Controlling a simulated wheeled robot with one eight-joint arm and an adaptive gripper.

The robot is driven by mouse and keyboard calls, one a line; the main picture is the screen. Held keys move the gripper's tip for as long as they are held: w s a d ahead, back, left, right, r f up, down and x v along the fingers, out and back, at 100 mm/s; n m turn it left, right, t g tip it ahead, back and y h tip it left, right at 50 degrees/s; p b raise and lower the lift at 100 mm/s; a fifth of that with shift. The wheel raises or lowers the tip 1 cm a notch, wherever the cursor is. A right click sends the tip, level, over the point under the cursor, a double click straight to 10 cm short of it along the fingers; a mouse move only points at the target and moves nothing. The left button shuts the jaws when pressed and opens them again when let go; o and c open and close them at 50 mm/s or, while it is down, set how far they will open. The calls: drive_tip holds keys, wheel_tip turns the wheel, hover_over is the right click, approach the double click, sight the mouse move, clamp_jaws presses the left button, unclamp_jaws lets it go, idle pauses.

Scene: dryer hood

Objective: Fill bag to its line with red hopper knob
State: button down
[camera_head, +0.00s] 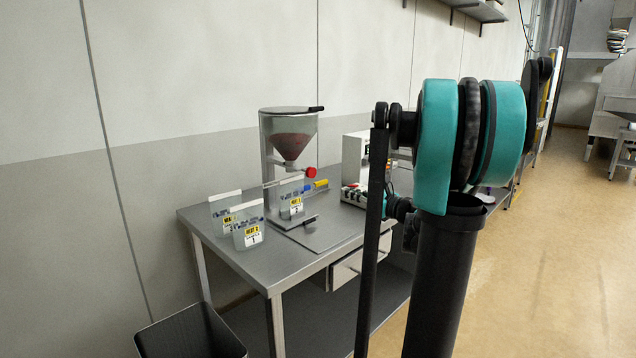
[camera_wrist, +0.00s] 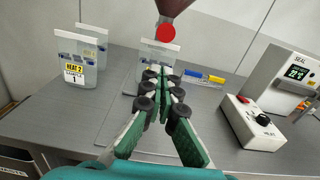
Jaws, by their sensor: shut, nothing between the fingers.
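The hopper (camera_head: 291,125) stands at the back of the steel table, with dark reddish material inside and a red knob (camera_head: 310,172) low on its right side. The knob shows at the top of the wrist view (camera_wrist: 166,33). A clear bag (camera_head: 291,204) with a yellow label stands beneath the hopper; its upper part shows in the wrist view (camera_wrist: 153,50). Its fill level cannot be made out. My gripper (camera_wrist: 165,76) is shut and empty, pictured below the knob and overlapping the bag's lower part. Contact with the bag cannot be told.
Two more labelled bags stand at left, the front one (camera_head: 248,237) marked 1. Blue and yellow pieces (camera_head: 320,184) lie right of the hopper. A sealer (camera_wrist: 285,73) and a control box (camera_wrist: 250,126) stand further right. A dark bin (camera_head: 190,333) is on the floor.

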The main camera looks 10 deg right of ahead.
drive_tip(key=shift+w+d+r, duration=0.1)
drive_tip(key=shift+d+r, duration=0.1)
drive_tip(key=shift+r, duration=0.05)
approach(307, 171)
drive_tip(key=w+a+f, duration=0.2)
drive_tip(key=w+f, duration=0.1)
drive_tip(key=w, duration=0.3)
idle(0.3)
drive_tip(key=shift+a, duration=0.1)
drive_tip(key=shift+x, duration=1.65)
idle(4.7)
